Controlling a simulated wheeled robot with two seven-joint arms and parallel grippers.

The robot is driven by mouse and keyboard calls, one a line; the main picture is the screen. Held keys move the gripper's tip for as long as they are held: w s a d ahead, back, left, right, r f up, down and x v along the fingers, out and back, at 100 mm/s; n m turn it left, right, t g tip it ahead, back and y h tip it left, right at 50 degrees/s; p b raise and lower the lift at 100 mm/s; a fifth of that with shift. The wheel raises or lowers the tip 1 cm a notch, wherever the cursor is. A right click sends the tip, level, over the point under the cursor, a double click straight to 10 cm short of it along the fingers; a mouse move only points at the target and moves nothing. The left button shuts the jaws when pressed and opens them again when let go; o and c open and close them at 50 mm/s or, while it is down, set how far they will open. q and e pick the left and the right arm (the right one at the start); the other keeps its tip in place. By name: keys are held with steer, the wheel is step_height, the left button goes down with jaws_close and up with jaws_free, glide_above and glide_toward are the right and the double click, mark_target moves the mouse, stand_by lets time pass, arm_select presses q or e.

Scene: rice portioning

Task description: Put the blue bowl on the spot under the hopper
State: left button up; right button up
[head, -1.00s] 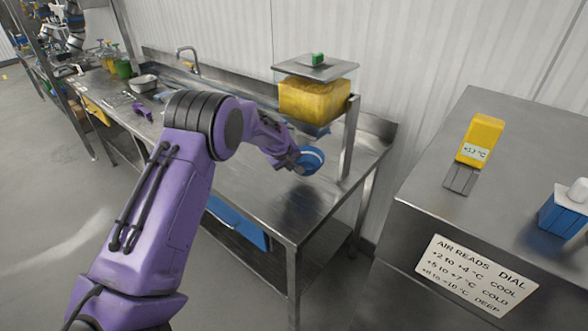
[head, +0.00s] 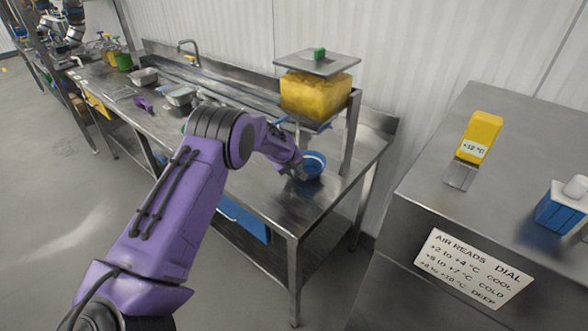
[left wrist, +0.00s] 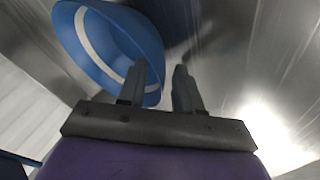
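The blue bowl (head: 314,166) with a white band sits on the steel bench below the hopper (head: 316,95), seemingly upright and near the hopper's post. In the left wrist view the bowl (left wrist: 98,40) fills the upper left. My left gripper (head: 297,170) is at the bowl's left side. In the left wrist view its fingers (left wrist: 160,85) are apart, with the bowl's edge reaching between them and a gap showing beside it. The spot under the hopper cannot be made out. My right gripper is not in view.
The hopper's metal post (head: 351,135) stands right of the bowl. Metal pans (head: 180,96), a purple item (head: 143,104) and a sink tap (head: 188,50) are farther left. A steel cabinet at right carries a yellow dial (head: 480,137) and a blue-and-white container (head: 562,207). The bench front is clear.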

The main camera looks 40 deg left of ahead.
arm_select(q)
steer(key=shift+r+p, duration=0.3)
steer(key=shift+r, duration=0.1)
steer(key=b+v, duration=0.2)
steer(key=v, duration=0.9)
steer(key=shift+s+r, duration=0.25)
steer(key=shift+s, duration=0.05)
